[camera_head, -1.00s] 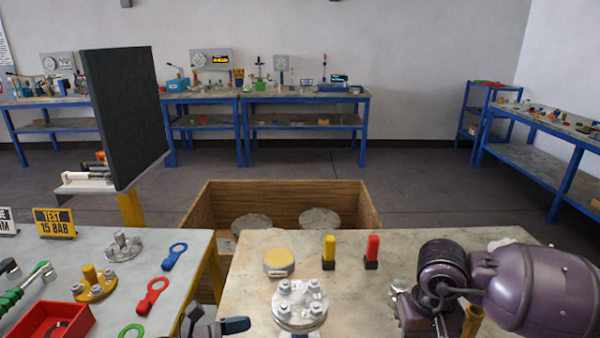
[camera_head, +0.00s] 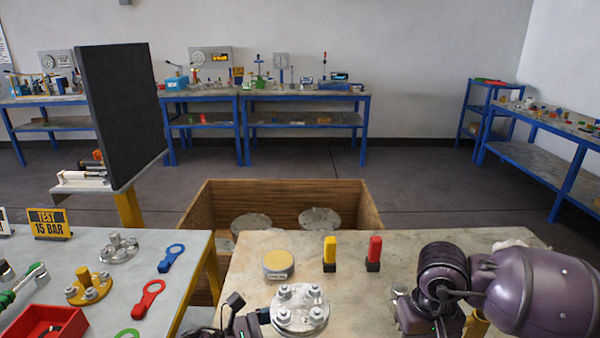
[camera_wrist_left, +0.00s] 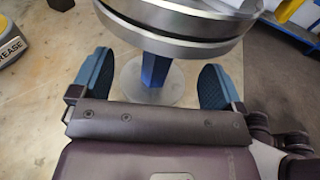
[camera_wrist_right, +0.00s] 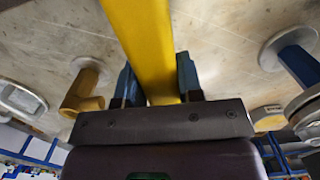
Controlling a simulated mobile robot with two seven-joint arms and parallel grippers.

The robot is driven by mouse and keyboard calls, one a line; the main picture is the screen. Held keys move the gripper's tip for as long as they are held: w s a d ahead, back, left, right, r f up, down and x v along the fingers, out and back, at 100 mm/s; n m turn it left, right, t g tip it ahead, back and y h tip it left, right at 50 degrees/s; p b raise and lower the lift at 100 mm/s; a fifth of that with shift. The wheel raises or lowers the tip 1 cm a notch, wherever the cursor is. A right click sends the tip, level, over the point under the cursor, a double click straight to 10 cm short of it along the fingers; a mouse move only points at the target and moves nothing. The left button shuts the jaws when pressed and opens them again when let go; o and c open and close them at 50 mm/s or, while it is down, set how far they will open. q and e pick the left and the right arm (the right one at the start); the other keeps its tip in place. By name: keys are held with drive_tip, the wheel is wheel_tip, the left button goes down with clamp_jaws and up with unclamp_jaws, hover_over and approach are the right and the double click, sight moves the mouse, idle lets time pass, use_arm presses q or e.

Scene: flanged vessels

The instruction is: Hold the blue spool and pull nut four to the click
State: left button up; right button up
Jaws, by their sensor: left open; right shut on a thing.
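The blue spool (camera_wrist_left: 157,70) stands upright on its round foot in the left wrist view, under a grey metal flange (camera_head: 300,312). Several nuts (camera_head: 313,290) sit on the flange top in the head view; I cannot read which is number four. My left gripper (camera_wrist_left: 155,82) is open, with one finger on each side of the blue column and visible gaps to it. My right gripper (camera_wrist_right: 158,80) is shut on a yellow bar (camera_wrist_right: 143,40). The bar's far end is out of the right wrist view. The spool also shows at that view's right edge (camera_wrist_right: 298,60).
A round yellow-topped tin (camera_head: 279,264), a yellow marker (camera_head: 330,253) and a red marker (camera_head: 374,253) stand behind the flange. A wooden crate (camera_head: 195,215) is beyond the bench. The left bench holds a red tray (camera_head: 70,325) and coloured ring tools (camera_head: 150,296).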

use_arm(q)
drive_tip(key=shift+x, duration=1.4)
drive_tip(key=c, duration=1.4)
